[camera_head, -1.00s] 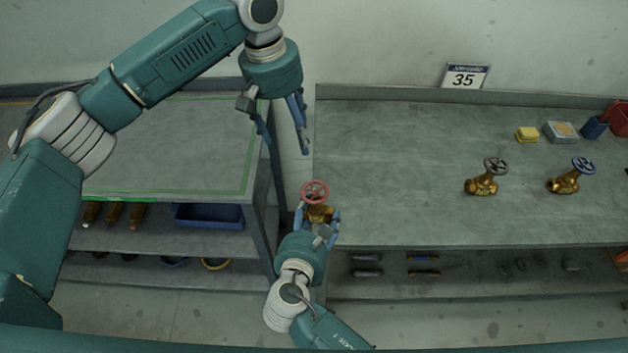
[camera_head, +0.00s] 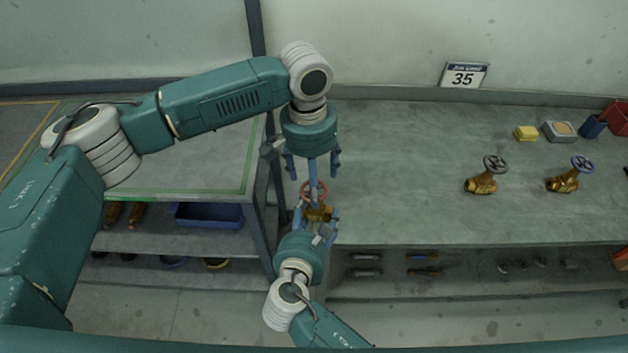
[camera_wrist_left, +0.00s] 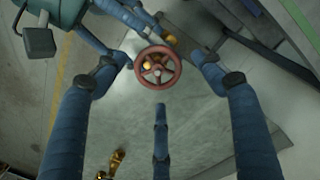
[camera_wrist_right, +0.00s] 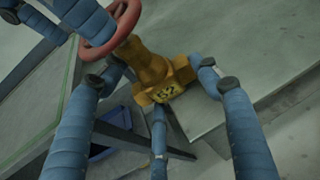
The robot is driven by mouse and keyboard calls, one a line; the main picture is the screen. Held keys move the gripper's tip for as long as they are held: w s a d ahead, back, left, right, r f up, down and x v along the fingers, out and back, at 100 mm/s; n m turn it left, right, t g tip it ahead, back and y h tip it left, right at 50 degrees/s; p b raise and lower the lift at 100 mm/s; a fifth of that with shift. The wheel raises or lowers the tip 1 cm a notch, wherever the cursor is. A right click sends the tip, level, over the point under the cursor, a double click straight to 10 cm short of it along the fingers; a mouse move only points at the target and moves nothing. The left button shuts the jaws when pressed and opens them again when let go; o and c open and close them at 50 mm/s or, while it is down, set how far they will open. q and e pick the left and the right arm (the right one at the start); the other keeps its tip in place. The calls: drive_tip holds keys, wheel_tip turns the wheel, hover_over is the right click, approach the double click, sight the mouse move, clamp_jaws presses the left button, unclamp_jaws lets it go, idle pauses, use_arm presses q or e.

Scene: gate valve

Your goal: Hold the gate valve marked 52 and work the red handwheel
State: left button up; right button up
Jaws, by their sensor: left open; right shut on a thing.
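The brass gate valve (camera_head: 318,213) with the red handwheel (camera_head: 313,190) is held up in my right gripper (camera_head: 317,222), off the bench's front left corner. In the right wrist view, the number 52 shows on the valve body (camera_wrist_right: 165,90), which sits between the fingers. My left gripper (camera_head: 313,170) is open just above and behind the handwheel. In the left wrist view, the red handwheel (camera_wrist_left: 157,68) lies between the spread fingertips, with finger room on both sides. I cannot tell whether a finger touches it.
Two other brass valves, one with a dark wheel (camera_head: 482,182) and one with a blue wheel (camera_head: 564,180), stand on the grey bench (camera_head: 400,150). A 35 sign (camera_head: 464,76) is behind. A green-edged table (camera_head: 200,170) is at left. The bench middle is clear.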

use_arm(q)
drive_tip(key=shift+f, duration=0.55)
drive_tip(key=shift+w, duration=0.1)
drive_tip(key=c, duration=1.1)
drive_tip(key=shift+m, duration=0.5)
drive_tip(key=shift+c, duration=0.2)
drive_tip(key=m, duration=0.4)
drive_tip(key=shift+d+r+m, duration=0.1)
drive_tip(key=shift+d+m, duration=0.1)
drive_tip(key=shift+m, duration=0.2)
drive_tip(key=m, duration=0.3)
drive_tip(key=shift+s+d+m, duration=0.1)
drive_tip(key=shift+s+m, duration=0.1)
drive_tip(key=shift+m, duration=0.1)
drive_tip(key=shift+s+m, duration=0.1)
drive_tip(key=shift+m, duration=0.5)
drive_tip(key=shift+s+d, duration=0.1)
drive_tip(key=shift+d, duration=0.05)
